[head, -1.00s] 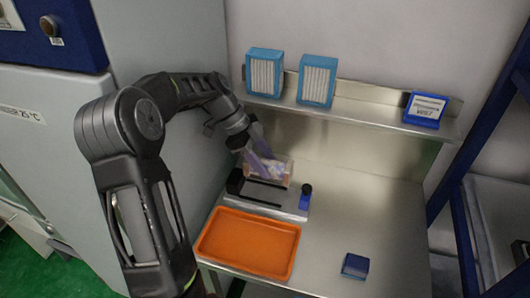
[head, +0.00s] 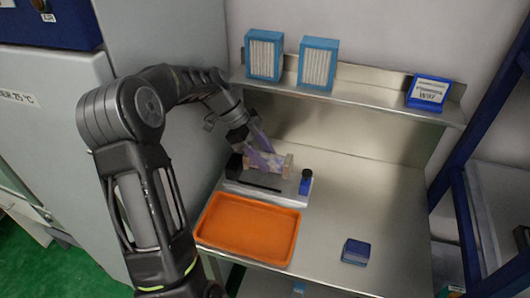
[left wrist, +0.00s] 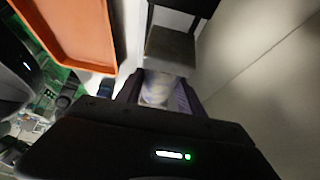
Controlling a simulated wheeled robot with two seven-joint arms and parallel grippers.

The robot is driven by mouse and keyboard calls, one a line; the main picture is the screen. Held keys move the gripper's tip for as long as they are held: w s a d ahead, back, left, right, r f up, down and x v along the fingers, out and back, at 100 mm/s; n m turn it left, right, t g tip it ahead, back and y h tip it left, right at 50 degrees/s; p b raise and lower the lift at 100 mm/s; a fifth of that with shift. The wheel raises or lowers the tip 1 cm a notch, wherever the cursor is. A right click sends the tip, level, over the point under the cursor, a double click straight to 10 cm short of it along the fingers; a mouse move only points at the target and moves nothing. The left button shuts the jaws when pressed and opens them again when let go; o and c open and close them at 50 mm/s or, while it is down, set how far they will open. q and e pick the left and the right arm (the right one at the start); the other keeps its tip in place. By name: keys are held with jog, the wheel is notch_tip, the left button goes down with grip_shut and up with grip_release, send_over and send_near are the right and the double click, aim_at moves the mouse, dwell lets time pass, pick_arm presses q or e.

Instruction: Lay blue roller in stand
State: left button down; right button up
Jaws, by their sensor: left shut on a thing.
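My left gripper (head: 262,147) reaches down from the left, over the grey stand (head: 240,186) at the back left of the steel table. Its purple-looking fingers are shut on a pale, bluish-white roller-like thing (head: 266,167), which also shows between the fingers in the left wrist view (left wrist: 157,90). It lies crosswise above or on the back of the stand, with a beige end at its right. I cannot tell whether it touches the stand, and the fingers hide part of it. A small blue thing with a black top (head: 305,183) stands upright at the stand's right end.
An orange tray (head: 248,229) lies in front of the stand. A dark blue block (head: 355,251) is at the front right. The shelf behind holds two blue-framed boxes (head: 264,54) (head: 317,63) and a blue labelled bin (head: 429,92). The table's right half is mostly clear.

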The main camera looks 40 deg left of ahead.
aim_at(275, 158)
pick_arm(q)
notch_tip(275, 158, down, 3)
jog(key=shift+f+b, duration=0.2)
jog(key=shift+b, duration=0.6)
jog(key=shift+f+b, duration=0.8)
jog(key=c, duration=0.7)
grip_release()
jog(key=shift+o, duration=0.2)
jog(key=shift+r, duration=0.1)
notch_tip(275, 158, up, 10)
jog(key=shift+f+b, duration=0.1)
jog(key=shift+b, duration=0.95)
jog(key=shift+d, duration=0.1)
